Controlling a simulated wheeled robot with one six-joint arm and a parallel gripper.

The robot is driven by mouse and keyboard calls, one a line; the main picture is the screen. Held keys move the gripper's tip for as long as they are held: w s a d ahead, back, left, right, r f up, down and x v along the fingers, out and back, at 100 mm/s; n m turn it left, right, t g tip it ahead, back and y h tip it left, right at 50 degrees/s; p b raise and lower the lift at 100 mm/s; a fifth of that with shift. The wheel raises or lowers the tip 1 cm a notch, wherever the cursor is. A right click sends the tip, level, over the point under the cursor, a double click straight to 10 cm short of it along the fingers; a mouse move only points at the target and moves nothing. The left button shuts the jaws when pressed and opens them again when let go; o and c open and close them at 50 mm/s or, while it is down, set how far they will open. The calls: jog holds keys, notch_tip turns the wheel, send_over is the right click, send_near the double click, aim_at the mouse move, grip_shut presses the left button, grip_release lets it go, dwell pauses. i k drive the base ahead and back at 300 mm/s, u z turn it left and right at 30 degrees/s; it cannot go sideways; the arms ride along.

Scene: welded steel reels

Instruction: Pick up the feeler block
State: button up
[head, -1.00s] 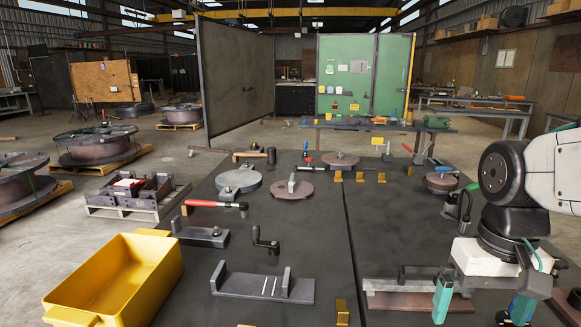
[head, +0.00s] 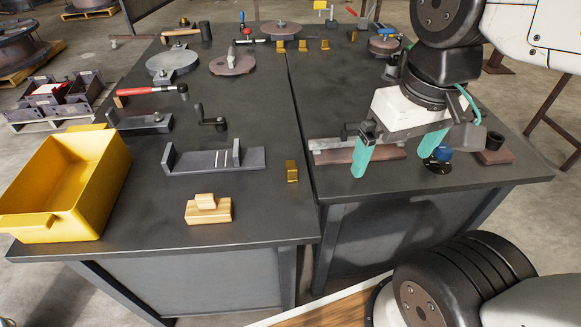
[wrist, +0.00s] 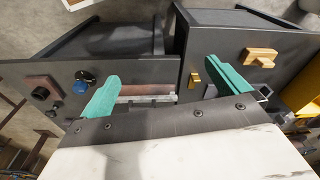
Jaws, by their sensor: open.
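A pale wooden block with a smaller raised piece on top, which looks like the feeler block (head: 208,212), rests near the front edge of the left table. It also shows in the wrist view (wrist: 262,60), at upper right. My gripper (head: 392,165) is open and empty, its two teal fingers spread above the right table. The gripper is well to the right of the wooden block and apart from it. In the wrist view, my gripper (wrist: 169,78) has the block beyond its right finger.
A yellow bin (head: 75,180) stands left of the block. A dark steel fixture with two uprights (head: 205,168) lies behind it, and a small brass piece (head: 292,171) to its right. A brown bar (head: 360,156) lies near my gripper. The table around the block is bare.

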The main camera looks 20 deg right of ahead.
aim_at(292, 172)
jog(key=u, duration=2.6)
jog(key=i, duration=2)
jog(key=z, duration=2.85)
